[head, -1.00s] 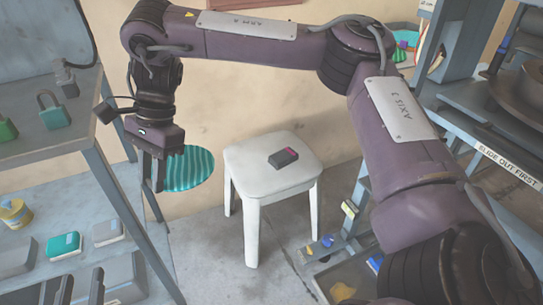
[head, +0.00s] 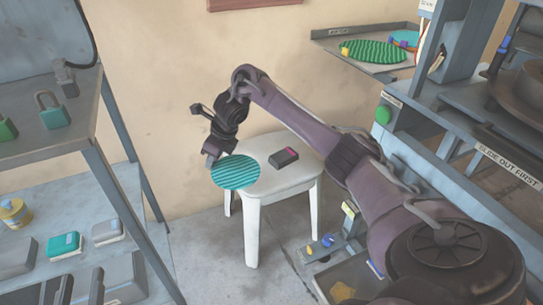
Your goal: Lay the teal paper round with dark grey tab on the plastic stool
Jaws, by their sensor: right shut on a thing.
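The teal ribbed paper round (head: 236,173) is at the left edge of the white plastic stool (head: 285,183), overlapping its seat and jutting out past it on the left. I cannot tell whether it touches the seat. My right gripper (head: 211,160) is shut on the round's far left rim; the dark grey tab is not clearly visible there. My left gripper (head: 78,288) is low at the left edge of the view, its two fingers apart with nothing seen between them.
A dark box with a pink end (head: 284,157) lies on the stool seat, close right of the round. A green ribbed round (head: 375,51) lies on a tray at the back right. A grey shelf (head: 112,165) with padlocks and boxes stands on the left.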

